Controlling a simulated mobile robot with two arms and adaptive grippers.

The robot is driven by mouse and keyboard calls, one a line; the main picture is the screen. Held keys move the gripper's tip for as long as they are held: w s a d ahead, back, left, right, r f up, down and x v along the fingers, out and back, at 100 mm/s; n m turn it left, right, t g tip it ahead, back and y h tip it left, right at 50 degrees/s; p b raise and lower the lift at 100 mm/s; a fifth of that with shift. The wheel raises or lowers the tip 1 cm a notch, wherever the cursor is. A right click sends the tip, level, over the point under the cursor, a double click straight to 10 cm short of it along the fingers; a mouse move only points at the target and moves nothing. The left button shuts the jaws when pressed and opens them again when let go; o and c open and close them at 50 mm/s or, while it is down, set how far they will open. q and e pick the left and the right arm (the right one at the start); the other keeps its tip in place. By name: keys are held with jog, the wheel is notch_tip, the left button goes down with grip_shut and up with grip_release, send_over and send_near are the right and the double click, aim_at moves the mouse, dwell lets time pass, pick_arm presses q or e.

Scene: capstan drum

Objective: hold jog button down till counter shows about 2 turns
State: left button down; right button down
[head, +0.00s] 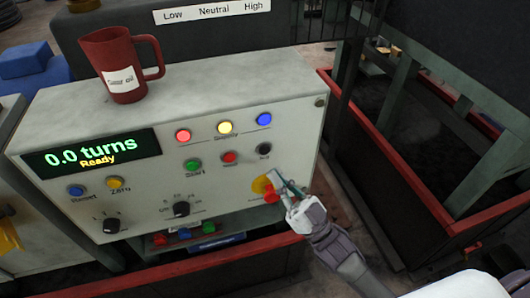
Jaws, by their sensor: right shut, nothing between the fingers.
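The control box (80,115) faces me with a display (90,153) reading "0.0 turns" and "Ready". A small black button (264,150) sits at the right of the middle row; its label is too small to read surely, so I cannot confirm it is the jog button. My right gripper (278,184) is shut and empty, below and slightly right of the black button and apart from it. Its fingers are in front of the red emergency-stop knob (271,197) on its yellow backing (260,184), partly hiding it; I cannot tell whether they touch. My left gripper is not in view.
Nearby are a green Start button (192,165), a red button (229,158) and red, yellow and blue lamps (225,128) above. A red oil jug (118,68) stands on top of the box. A red-edged frame (485,227) is at the right.

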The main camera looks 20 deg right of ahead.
aim_at(265, 150)
jog(key=shift+w+a+b, duration=0.1)
jog(key=shift+w+b, duration=0.35)
jog(key=shift+w, duration=1.7)
jog(key=shift+w, duration=0.45)
